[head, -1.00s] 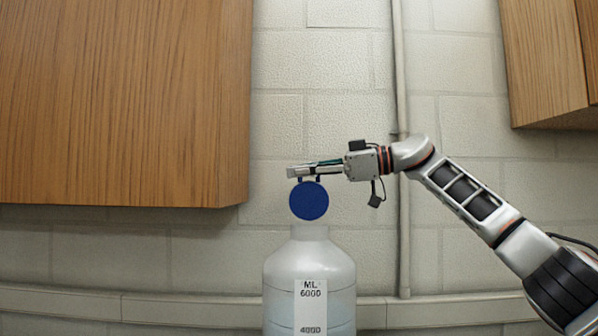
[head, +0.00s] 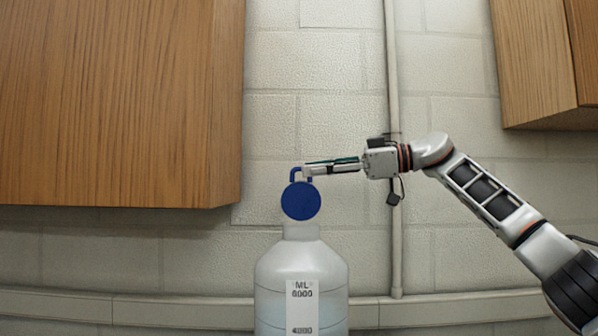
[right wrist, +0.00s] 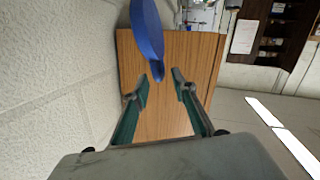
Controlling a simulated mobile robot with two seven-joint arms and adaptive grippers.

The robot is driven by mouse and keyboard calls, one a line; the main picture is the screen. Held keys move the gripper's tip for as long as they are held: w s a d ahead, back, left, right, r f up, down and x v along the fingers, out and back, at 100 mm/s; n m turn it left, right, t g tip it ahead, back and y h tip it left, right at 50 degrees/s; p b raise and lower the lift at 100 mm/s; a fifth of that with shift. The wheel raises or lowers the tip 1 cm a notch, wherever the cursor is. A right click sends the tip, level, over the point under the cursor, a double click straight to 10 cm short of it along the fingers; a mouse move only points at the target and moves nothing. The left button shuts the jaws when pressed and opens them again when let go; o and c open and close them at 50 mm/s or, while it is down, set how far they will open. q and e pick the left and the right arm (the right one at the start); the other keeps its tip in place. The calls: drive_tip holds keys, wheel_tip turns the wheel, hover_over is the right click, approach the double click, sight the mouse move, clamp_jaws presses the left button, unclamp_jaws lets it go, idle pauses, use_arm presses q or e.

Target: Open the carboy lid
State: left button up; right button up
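The carboy (head: 300,270) is a pale translucent bottle with a white ML scale, upright at bottom centre in the head view. Its blue lid (head: 301,201) stands upright above the neck, round face toward the head camera, with a small handle loop on top. My right gripper (head: 308,170) comes in from the right, fingertips beside that loop. In the right wrist view the fingers (right wrist: 166,84) are spread and nothing is clamped between them. The blue lid (right wrist: 147,32) shows there edge-on beyond the fingertips. My left gripper is not in view.
A wooden cabinet (head: 110,100) hangs at the upper left, and another (head: 540,65) at the upper right. A vertical pipe (head: 393,240) runs up the block wall behind my arm. The space left of the carboy looks clear.

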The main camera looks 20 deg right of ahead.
drive_tip(key=v, duration=0.7)
idle(0.4)
